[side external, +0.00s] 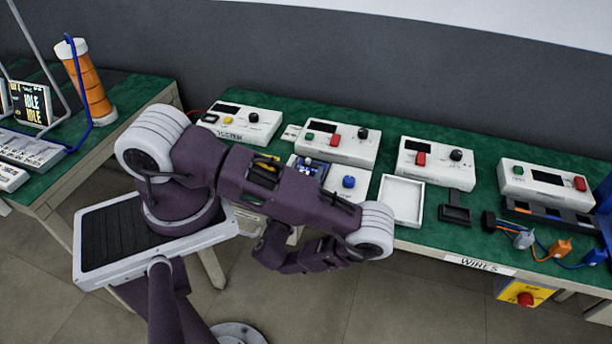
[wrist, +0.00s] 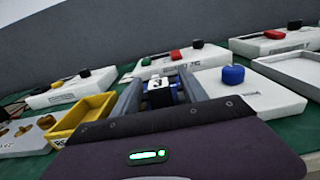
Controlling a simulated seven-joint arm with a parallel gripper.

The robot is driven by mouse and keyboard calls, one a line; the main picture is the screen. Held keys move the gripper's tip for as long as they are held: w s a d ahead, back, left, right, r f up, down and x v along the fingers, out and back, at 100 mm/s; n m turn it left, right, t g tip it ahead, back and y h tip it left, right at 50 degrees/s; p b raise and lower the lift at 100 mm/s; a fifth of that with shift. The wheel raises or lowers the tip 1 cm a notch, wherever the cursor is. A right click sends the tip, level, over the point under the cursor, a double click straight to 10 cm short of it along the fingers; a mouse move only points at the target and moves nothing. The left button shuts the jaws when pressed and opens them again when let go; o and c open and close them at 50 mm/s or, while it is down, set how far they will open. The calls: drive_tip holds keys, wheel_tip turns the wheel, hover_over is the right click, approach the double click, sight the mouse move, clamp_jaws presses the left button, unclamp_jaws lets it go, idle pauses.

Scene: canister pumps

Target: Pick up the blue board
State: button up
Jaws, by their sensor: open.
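The blue board (side external: 311,170) shows in the side view, partly hidden by my arm, in front of a white control box. In the wrist view, a blue piece with white and black parts (wrist: 163,96) shows between my fingers and looks like the same board. My gripper (wrist: 160,90) is open, with one grey finger on each side of that piece. I cannot tell whether either finger touches it. In the side view my fingertips are hidden behind my arm.
A white block with a blue knob (wrist: 233,75) stands just right of my fingers. A yellow bin (wrist: 84,118) is close on the left. A white control box with red and black buttons (side external: 336,143) stands behind. An empty white tray (side external: 402,200) lies further right.

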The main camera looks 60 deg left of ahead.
clamp_jaws()
wheel_tip(320, 180, up, 9)
drive_tip(key=shift+r, duration=0.15)
drive_tip(key=w+d+r+m+t+h, duration=0.3)
drive_tip(key=w+d+r+h, duration=0.1)
drive_tip(key=w+d+r, duration=0.6)
drive_tip(key=n+g+y, duration=0.3)
drive_tip(key=y, duration=0.1)
hover_over(305, 171)
wheel_tip(305, 171, down, 9)
drive_tip(key=shift+f, duration=0.1)
